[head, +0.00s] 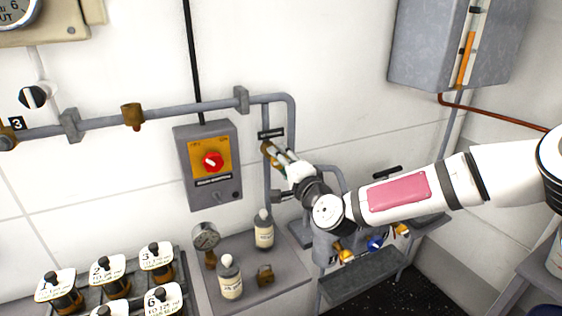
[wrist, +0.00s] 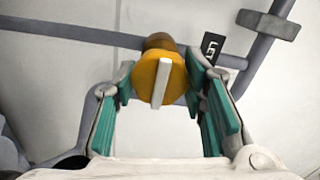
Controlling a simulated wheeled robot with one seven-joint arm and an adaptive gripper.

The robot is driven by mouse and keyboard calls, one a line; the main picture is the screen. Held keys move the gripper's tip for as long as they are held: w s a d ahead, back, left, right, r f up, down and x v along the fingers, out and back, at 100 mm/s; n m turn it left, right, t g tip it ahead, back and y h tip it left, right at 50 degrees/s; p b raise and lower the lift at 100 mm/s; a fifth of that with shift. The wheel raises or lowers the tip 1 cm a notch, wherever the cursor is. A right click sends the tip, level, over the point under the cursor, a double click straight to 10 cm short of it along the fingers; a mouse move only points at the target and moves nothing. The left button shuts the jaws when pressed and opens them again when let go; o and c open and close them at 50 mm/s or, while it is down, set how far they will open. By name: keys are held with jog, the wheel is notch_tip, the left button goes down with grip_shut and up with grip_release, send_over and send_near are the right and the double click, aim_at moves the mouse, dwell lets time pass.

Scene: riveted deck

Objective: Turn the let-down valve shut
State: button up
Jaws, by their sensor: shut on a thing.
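A round yellow valve knob (wrist: 147,80) with a white bar across its face sits on a brass body on the grey pipe. The bar stands close to upright in the wrist view. My gripper (wrist: 160,85) has its teal-padded fingers on either side of the knob, shut on it. In the head view, my gripper (head: 276,155) reaches the vertical pipe below a small dark label plate (head: 271,133). The label is too small to read there, and the knob is mostly hidden by my fingers. A numbered tag (wrist: 212,48) shows beside the knob in the wrist view.
A grey switch box (head: 209,188) with a red knob is left of my gripper. A shelf (head: 285,276) below holds bottles (head: 263,232) and a gauge (head: 206,236). Blue and yellow fittings (head: 375,243) sit below my arm. A metal cabinet (head: 428,45) hangs upper right.

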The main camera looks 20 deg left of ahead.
dwell(0.3)
jog(key=o, duration=1.2)
jog(key=shift+c, duration=0.2)
jog(key=shift+d, duration=0.1)
jog(key=v, duration=1.1)
jog(key=shift+s+d, duration=0.3)
jog(key=shift+f, duration=0.1)
